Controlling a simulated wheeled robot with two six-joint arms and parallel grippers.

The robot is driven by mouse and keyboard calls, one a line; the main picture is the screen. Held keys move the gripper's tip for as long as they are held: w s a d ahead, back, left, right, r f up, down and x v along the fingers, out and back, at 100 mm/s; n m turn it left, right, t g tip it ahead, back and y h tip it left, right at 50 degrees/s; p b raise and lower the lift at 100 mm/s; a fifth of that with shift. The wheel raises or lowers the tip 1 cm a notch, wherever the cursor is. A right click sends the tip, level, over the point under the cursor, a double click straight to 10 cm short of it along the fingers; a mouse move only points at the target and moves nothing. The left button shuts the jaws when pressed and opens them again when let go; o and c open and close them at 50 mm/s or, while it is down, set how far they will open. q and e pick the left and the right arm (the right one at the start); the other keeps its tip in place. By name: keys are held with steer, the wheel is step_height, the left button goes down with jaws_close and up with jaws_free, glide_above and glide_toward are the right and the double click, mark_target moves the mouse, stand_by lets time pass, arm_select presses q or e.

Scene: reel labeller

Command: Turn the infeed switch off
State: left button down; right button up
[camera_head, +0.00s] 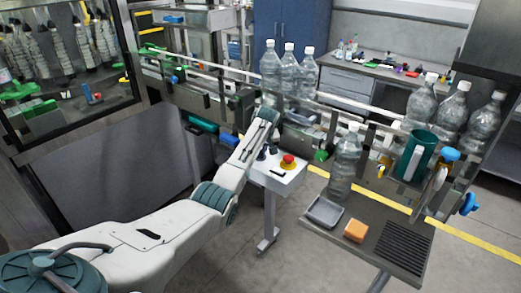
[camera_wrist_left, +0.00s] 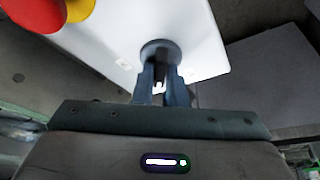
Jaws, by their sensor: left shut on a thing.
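A white control panel (camera_head: 277,176) on a stand is at the centre of the head view. It also fills the top of the wrist view (camera_wrist_left: 115,35). A dark round switch knob (camera_wrist_left: 159,46) is on the panel. My left gripper (camera_wrist_left: 162,78) is shut on this knob, one finger on each side. In the head view my left gripper (camera_head: 262,148) is at the panel's left part and partly hides the knob. The knob's pointer direction is hidden, and no label can be read.
A red emergency stop button (camera_head: 288,160) on a yellow base is on the same panel, right of the gripper. A conveyor with clear bottles (camera_head: 289,72) runs behind. A side table (camera_head: 335,232) with a grey tray (camera_head: 325,211) and an orange block (camera_head: 355,231) stands right.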

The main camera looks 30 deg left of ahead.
arm_select(q)
steer(key=shift+w+d+n+g+y+b, duration=0.15)
steer(key=shift+n+g+y+b, duration=0.2)
steer(key=shift+n, duration=0.65)
steer(key=shift+f+n+g+b, duration=0.1)
steer(key=shift+n+g+b, duration=0.15)
steer(key=shift+n+b, duration=0.5)
steer(key=n+g+b, duration=0.1)
steer(key=n+b, duration=0.1)
steer(key=n, duration=0.1)
steer(key=shift+y, duration=0.35)
steer(key=shift+w+n+b, duration=0.1)
steer(key=shift+n+b, duration=0.45)
steer(key=shift+r, duration=0.2)
steer(key=c, duration=1.5)
jaws_free()
steer(key=shift+o, duration=0.2)
